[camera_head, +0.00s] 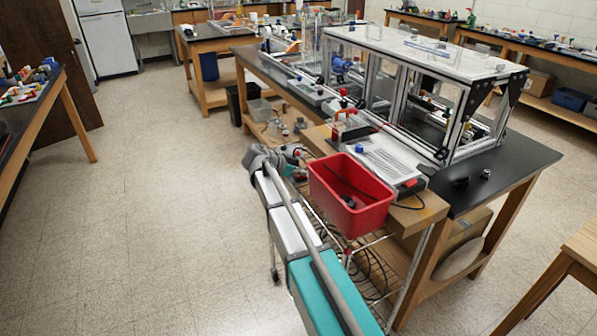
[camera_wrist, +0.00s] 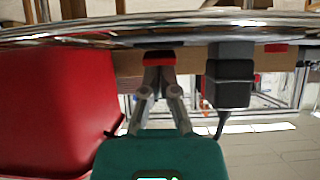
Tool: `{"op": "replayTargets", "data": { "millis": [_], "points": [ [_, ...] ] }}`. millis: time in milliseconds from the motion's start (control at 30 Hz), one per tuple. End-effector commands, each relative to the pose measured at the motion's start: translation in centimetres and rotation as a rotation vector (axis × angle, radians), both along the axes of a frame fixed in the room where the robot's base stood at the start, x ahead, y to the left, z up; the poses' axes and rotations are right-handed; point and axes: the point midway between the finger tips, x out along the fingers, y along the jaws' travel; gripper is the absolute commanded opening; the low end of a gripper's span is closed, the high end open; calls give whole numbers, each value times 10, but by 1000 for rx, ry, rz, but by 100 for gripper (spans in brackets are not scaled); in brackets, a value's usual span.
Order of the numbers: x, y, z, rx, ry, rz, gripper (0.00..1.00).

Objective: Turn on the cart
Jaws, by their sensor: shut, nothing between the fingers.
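My gripper (camera_wrist: 158,62) is shut and empty in the wrist view, its fingers drawn together. A small red part (camera_wrist: 159,54) shows right at the fingertips; I cannot tell whether it is a switch or part of the tips, nor whether there is contact. The cart's wooden top edge (camera_wrist: 128,85) lies behind the tips. A black plug-like block (camera_wrist: 230,75) with a cord is just right of the gripper. In the head view, my gripper (camera_head: 294,152) is at the left side of the wooden-topped cart (camera_head: 418,210), beyond the red bin. Its tips are too small to judge there.
A chrome rail (camera_wrist: 160,28) crosses close in front of the wrist camera. The aluminium extrusion frame (camera_head: 470,115) stands on the bench behind. Floor at left is clear.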

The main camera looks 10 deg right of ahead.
Motion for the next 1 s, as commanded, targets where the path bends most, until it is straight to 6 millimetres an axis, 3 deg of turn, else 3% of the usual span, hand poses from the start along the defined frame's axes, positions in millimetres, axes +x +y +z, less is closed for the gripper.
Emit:
{"op": "replayTargets", "data": {
  "millis": [1000],
  "points": [
    [-4,8,-3,1,1,-12,0]
  ]
}}
